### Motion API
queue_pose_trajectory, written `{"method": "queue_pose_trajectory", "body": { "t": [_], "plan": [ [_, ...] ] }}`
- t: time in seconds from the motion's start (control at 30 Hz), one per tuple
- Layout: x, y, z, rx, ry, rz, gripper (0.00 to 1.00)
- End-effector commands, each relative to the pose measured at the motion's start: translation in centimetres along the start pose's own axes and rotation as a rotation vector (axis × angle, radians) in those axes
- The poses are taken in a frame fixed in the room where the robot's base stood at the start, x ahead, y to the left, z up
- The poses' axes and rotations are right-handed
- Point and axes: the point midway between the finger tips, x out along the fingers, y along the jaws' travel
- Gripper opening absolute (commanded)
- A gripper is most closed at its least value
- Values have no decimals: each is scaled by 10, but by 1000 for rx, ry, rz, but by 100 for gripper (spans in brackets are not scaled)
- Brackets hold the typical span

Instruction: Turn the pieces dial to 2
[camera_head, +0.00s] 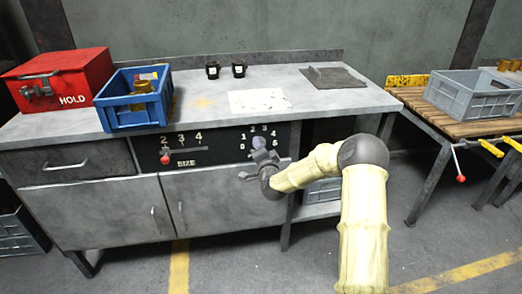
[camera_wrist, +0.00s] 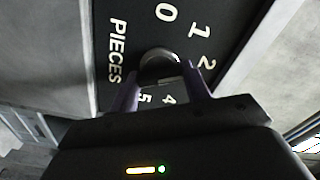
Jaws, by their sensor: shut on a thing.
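The pieces dial (camera_wrist: 158,62) is a round grey knob on a black panel, seen in the wrist view with the word PIECES and white numbers around it. The 0, 1, 2, 4 and 5 are readable there; the 3 is not visible. My gripper (camera_wrist: 161,80) is shut on the dial, one finger on each side of it. In the head view my gripper (camera_head: 260,151) is at the right part of the bench's front panel and covers most of the dial. The dial's pointer mark is not clear, so I cannot tell its setting.
Left of the dial is the SIZE slider with a red knob (camera_head: 166,159). On the grey bench (camera_head: 205,82) stand a red HOLD box (camera_head: 62,82), a blue crate (camera_head: 131,115) and two small black cups. A wooden table (camera_head: 428,103) with a grey crate (camera_head: 473,96) stands right.

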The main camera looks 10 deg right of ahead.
Motion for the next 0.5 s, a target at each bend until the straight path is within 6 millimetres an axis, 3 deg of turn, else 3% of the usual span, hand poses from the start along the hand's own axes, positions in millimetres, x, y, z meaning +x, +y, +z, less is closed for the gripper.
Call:
{"method": "queue_pose_trajectory", "body": {
  "t": [0.5],
  "plan": [
    [-1, 1, 2, 154, -4, 3, 24]
  ]
}}
